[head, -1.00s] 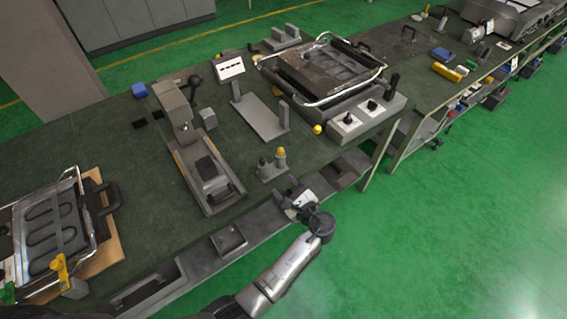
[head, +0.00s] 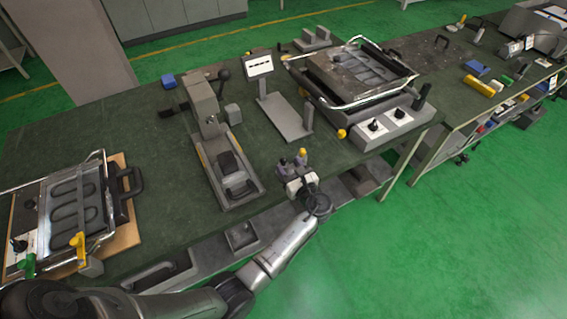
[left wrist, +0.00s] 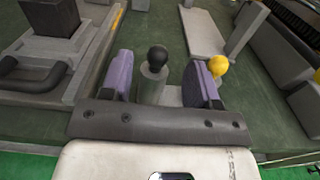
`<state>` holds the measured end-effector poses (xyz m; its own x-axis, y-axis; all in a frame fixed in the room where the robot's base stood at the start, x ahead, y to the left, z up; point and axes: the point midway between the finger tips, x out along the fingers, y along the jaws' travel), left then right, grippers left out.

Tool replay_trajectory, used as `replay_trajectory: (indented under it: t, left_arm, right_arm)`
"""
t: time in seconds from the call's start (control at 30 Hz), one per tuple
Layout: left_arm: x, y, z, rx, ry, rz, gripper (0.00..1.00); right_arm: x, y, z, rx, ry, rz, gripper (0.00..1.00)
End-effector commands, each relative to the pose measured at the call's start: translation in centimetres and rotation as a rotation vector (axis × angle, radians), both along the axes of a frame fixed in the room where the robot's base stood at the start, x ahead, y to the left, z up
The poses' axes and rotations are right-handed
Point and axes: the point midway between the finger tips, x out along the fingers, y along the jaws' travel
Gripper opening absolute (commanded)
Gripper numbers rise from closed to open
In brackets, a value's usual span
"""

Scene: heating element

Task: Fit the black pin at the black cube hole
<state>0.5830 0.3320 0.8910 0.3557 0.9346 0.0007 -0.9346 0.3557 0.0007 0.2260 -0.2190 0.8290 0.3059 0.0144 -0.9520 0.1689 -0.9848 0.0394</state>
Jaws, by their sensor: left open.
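The black pin (left wrist: 157,57) has a round black top and stands upright on a small grey stand (left wrist: 173,96) near the table's front edge. In the left wrist view it is between the two purple fingers of my left gripper (left wrist: 161,72), which is open with a gap on both sides. A yellow-topped pin (left wrist: 218,65) is just outside the right finger. In the head view my left gripper (head: 293,167) is at the stand and partly covers it. A black block (head: 229,163) sits on a grey fixture to the left; no hole is discernible in it. My right gripper does not show.
A grey plate with an upright (head: 285,117) lies behind the stand. A control box with black knobs (head: 387,126) and a metal-framed press (head: 350,75) are to the right. Another framed plate (head: 72,205) lies at the far left. Open green tabletop lies between the fixtures.

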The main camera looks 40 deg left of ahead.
Motion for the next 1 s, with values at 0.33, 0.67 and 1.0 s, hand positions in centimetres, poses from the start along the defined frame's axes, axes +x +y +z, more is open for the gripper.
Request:
replay_trajectory:
  t: [0.33, 0.67, 1.0]
  left_arm:
    - [0.5, 1.6, -0.1, 0.0, 0.0, 0.0, 0.55]
    - [1.8, 5.2, -0.1, -0.001, 0.0, -0.001, 0.55]
    - [1.8, 5.2, -0.1, -0.001, -0.001, -0.001, 0.43]
  right_arm:
    - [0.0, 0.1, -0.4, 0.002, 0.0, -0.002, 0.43]
    - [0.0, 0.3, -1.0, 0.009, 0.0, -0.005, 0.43]
    - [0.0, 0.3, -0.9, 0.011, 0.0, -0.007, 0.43]
